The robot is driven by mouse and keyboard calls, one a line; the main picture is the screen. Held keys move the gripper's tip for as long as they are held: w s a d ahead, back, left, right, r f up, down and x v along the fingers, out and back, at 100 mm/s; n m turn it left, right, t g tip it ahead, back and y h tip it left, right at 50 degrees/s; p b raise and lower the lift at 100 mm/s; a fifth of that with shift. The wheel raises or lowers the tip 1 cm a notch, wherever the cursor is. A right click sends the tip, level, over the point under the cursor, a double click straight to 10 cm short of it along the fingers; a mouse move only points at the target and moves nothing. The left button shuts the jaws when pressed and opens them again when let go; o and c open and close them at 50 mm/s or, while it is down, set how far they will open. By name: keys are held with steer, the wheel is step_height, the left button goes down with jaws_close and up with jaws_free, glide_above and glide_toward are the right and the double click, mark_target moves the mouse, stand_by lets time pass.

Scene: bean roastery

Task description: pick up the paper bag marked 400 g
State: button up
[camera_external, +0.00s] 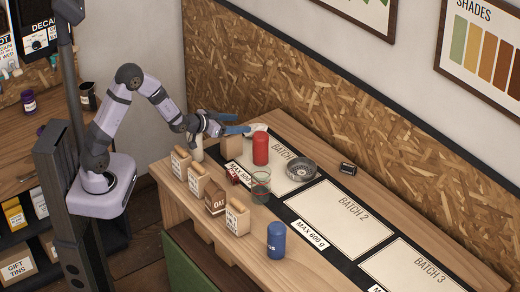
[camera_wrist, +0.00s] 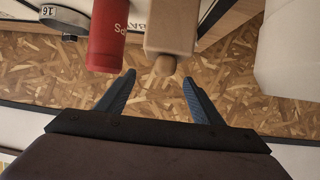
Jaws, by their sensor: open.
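My gripper (camera_external: 239,125) is open and empty, above the table's far left part, beyond the row.
A red canister (camera_external: 261,150) stands near my gripper, also in the wrist view (camera_wrist: 107,38). A drinking glass (camera_external: 261,188), metal dish (camera_external: 301,168), blue canister (camera_external: 276,241) and small dark box (camera_external: 348,168) stand around. The BATCH 2 panel (camera_external: 338,217) is clear. A chipboard wall (camera_external: 300,95) bounds the back.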

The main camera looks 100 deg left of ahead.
steer(key=shift+f, duration=0.45)
steer(key=shift+w+a+f+p, duration=0.15)
steer(key=shift+f+p, duration=0.2)
steer(key=shift+f, duration=0.15)
steer(key=shift+w+a+f+p, duration=0.15)
steer(key=shift+f+p, duration=0.15)
steer(key=shift+f, duration=0.2)
steer(key=shift+p+x, duration=0.45)
steer(key=shift+x, duration=0.65)
steer(key=shift+f, duration=0.15)
steer(key=c, duration=1.5)
steer(key=shift+o, duration=0.2)
step_height(320, 180, up, 10)
steer(key=b, duration=0.2)
